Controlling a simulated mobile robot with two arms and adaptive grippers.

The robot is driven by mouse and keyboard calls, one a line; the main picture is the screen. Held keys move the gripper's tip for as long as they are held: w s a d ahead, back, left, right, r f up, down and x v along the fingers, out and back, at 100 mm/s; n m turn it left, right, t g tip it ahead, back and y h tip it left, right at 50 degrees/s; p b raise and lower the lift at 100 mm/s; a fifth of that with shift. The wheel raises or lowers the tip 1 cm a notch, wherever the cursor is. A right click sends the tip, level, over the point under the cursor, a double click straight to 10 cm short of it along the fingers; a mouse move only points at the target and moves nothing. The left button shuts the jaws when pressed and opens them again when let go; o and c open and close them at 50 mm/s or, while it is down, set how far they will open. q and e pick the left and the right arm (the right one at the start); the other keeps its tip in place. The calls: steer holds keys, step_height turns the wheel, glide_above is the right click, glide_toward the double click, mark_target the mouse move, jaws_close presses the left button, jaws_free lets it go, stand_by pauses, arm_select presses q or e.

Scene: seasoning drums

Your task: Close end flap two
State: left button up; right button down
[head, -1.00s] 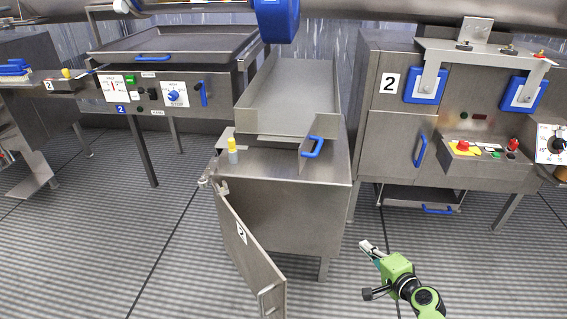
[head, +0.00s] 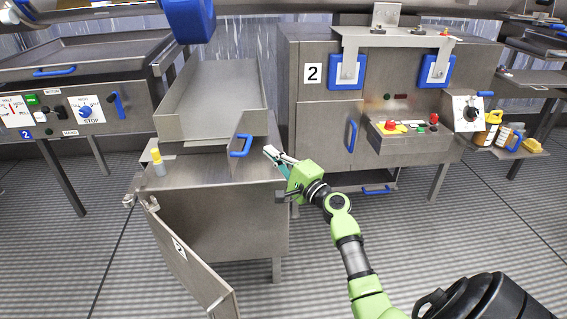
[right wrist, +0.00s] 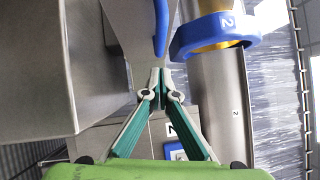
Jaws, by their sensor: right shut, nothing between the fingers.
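A small metal flap (head: 232,163) with a blue handle (head: 240,147) stands swung out from the front right end of the open metal tray (head: 215,95). The tray's front end is open on that side. My right gripper (head: 271,153) is shut and empty, just right of the blue handle and apart from it. In the right wrist view the blue handle (right wrist: 161,28) lies straight beyond the shut fingertips (right wrist: 158,72). No number on this flap is readable. My left gripper is not in view.
A metal door (head: 183,262) hangs open below the tray, at the lower left. A yellow-capped knob (head: 158,163) stands on the base top. A cabinet marked 2 (head: 314,73) stands to the right. A blue ring (right wrist: 215,35) hangs close in the wrist view.

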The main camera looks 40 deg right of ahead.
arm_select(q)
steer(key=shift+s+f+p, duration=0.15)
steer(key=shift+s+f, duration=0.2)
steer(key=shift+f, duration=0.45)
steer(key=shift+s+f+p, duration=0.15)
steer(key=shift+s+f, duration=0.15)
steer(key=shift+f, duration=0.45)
arm_select(e)
steer(key=shift+w+a+r, duration=0.15)
steer(key=shift+w+a, duration=0.4)
steer(key=shift+a, duration=0.15)
steer(key=shift+w+a+r, duration=0.15)
steer(key=shift+w+a, duration=0.4)
steer(key=shift+a, duration=0.15)
